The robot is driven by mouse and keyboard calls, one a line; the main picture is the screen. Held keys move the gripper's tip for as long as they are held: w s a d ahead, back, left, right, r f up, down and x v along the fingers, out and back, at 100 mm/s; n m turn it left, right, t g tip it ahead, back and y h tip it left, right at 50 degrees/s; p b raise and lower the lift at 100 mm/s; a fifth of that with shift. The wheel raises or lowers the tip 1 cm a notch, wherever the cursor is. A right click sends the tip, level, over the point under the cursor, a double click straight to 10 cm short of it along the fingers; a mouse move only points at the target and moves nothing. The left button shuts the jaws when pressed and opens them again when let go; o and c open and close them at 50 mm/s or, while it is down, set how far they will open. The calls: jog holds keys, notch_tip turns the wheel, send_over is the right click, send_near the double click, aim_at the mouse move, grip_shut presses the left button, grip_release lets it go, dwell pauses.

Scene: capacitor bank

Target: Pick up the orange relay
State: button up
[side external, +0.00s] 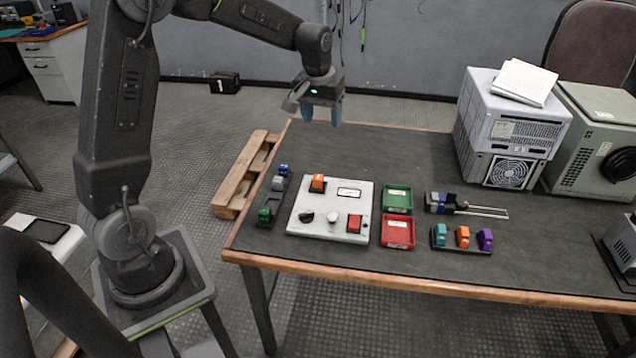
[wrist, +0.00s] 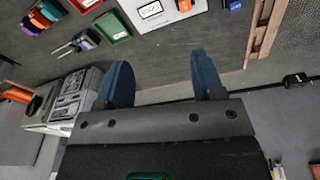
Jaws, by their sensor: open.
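My gripper (side external: 321,112) is open and empty, high above the table's back left part. Its blue fingers show apart in the wrist view (wrist: 163,72).
A green tray (side external: 398,198) and a red tray (side external: 397,232) lie right of the panel. A dark strip with blue, grey and green blocks (side external: 265,216) lies left of it. Grey equipment boxes (side external: 513,120) stand at the back right. The table's back middle is clear.

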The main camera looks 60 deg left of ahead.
jog(key=w+a+f+n+g, duration=0.2)
jog(key=w+a+f+n, duration=0.15)
jog(key=a+f, duration=0.7)
send_near(319, 176)
jog(key=shift+m+h, duration=0.3)
jog(key=shift+m, duration=0.15)
jog(key=f, duration=0.3)
jog(key=a+f, duration=0.1)
jog(key=f, duration=0.1)
jog(key=shift+s+f, duration=0.1)
jog(key=shift+s, duration=0.3)
jog(key=shift+w+d+f, duration=0.1)
jog(key=shift+f, duration=1.25)
jog(key=shift+w+d+f, duration=0.1)
jog(key=shift+f, duration=1.3)
jog(key=shift+c, duration=0.4)
jog(key=c, duration=1)
jog(key=shift+r, duration=0.15)
